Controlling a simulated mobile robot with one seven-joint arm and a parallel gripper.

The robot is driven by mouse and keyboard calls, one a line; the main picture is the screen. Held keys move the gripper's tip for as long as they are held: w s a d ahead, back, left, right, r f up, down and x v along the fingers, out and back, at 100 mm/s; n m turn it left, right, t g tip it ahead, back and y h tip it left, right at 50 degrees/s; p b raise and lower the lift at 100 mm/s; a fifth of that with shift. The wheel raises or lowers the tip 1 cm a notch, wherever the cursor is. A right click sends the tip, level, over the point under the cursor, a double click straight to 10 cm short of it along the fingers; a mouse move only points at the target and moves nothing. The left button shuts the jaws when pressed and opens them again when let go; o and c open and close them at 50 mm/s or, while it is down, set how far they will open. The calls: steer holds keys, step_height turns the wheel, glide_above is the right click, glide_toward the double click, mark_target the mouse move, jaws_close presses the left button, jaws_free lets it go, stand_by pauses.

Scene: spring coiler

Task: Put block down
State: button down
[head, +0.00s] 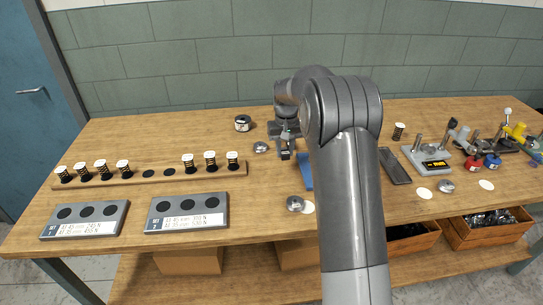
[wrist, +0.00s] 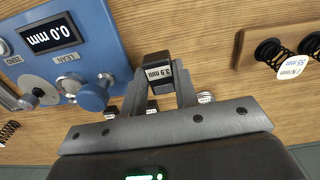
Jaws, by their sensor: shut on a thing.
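My gripper (wrist: 158,82) is shut on a small dark block (wrist: 157,67) with a white label that seems to read "3.9 mm". The block sits between the fingertips in the wrist view; whether it touches the table cannot be told. In the head view my gripper (head: 286,150) is over the middle of the bench (head: 255,205), just left of my arm. A blue gauge (wrist: 85,30) with a "0.0 mm" display is beside the gripper in the wrist view. In the head view only part of the blue gauge (head: 305,172) shows; my arm hides the rest.
A wooden rail (head: 150,181) with several springs stands to the left, and two grey labelled trays (head: 187,226) lie in front of it. A dark flat plate (head: 394,166) and a grey fixture (head: 426,160) are to the right. Bare bench shows between rail and gauge.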

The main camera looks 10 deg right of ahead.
steer(key=s+d+r, duration=0.3)
steer(key=d, duration=0.2)
steer(key=s+a+f+m, duration=0.4)
steer(key=s+f, duration=0.1)
steer(key=shift+s, duration=0.1)
stand_by(0.5)
